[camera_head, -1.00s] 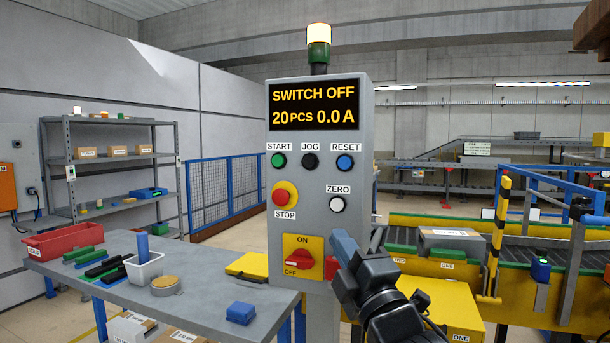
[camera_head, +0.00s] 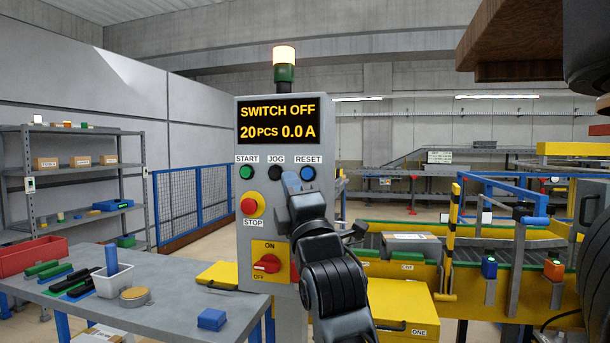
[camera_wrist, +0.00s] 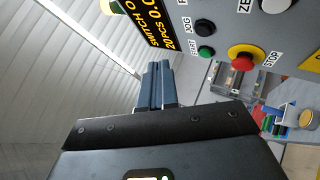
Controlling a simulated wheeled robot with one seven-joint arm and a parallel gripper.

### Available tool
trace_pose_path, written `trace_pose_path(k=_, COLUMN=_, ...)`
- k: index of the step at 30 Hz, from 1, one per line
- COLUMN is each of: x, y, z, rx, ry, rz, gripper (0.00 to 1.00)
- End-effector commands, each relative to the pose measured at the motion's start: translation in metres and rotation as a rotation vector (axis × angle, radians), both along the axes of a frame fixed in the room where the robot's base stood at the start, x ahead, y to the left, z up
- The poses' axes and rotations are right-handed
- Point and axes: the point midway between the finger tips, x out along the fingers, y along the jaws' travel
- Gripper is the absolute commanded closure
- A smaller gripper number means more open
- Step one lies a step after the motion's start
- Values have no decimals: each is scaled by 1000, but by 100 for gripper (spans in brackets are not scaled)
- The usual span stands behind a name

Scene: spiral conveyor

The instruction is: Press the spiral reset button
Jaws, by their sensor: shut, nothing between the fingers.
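The grey control panel (camera_head: 239,205) stands in the middle of the head view. Its display (camera_head: 278,121) reads "SWITCH OFF, 20PCS 0.0 A". The blue button under the RESET label (camera_head: 308,173) is at the upper right of the button row. My gripper (camera_head: 291,182) is shut and empty, its blue fingertips just left of and slightly below the blue button in the picture. I cannot tell whether they touch the panel. In the wrist view my closed fingers (camera_wrist: 158,82) point toward the display's edge, and the blue button is not clearly visible there.
The green START button (camera_head: 247,173), black JOG button (camera_head: 275,173) and red STOP button (camera_head: 252,204) are close by. The ZERO button (camera_wrist: 275,5) is hidden in the head view. A table (camera_head: 165,300) with parts stands left; the conveyor (camera_head: 480,283) lies right.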

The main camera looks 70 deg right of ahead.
Motion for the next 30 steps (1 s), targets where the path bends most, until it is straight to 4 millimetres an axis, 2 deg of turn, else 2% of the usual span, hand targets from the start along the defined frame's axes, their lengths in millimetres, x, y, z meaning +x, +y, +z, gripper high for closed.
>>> trace_pose_path(k=5, x=1, y=-13, z=2, rx=2, ry=1, rz=0, gripper=100)
trace_pose_path(k=15, x=4, y=-58, z=2, rx=2, ry=-1, rz=-3, gripper=100)
trace_pose_path(k=21, x=6, y=-78, z=2, rx=2, ry=1, rz=-1, gripper=100)
trace_pose_path(k=30, x=7, y=-87, z=0, rx=1, ry=-1, rz=1, gripper=100)
